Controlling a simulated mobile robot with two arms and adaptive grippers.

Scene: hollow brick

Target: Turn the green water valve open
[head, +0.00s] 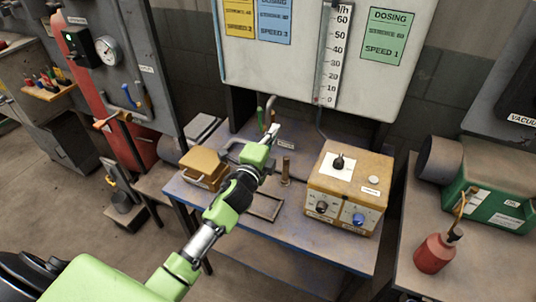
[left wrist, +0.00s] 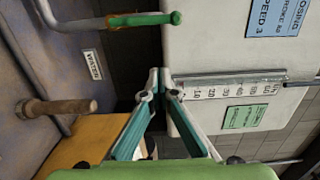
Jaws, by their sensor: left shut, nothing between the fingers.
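The green water valve handle (head: 260,118) is in the head view just left of my left gripper's tips, in front of the lower edge of the white panel. In the left wrist view the green handle (left wrist: 145,19) lies along a bent grey pipe, above the fingertips and apart from them. My left gripper (head: 275,131) reaches over the blue bench; it also shows in the left wrist view (left wrist: 158,78), its fingers shut with nothing between them. A small label (head: 285,144) is on the bench behind the gripper. My right gripper is not in view.
The blue bench (head: 310,240) holds a yellow control box (head: 348,188), a smaller yellow box (head: 203,168) and a brown post (head: 285,172). The white panel (head: 290,65) with a flow scale (head: 333,55) stands behind. A red bottle (head: 436,254) is at right.

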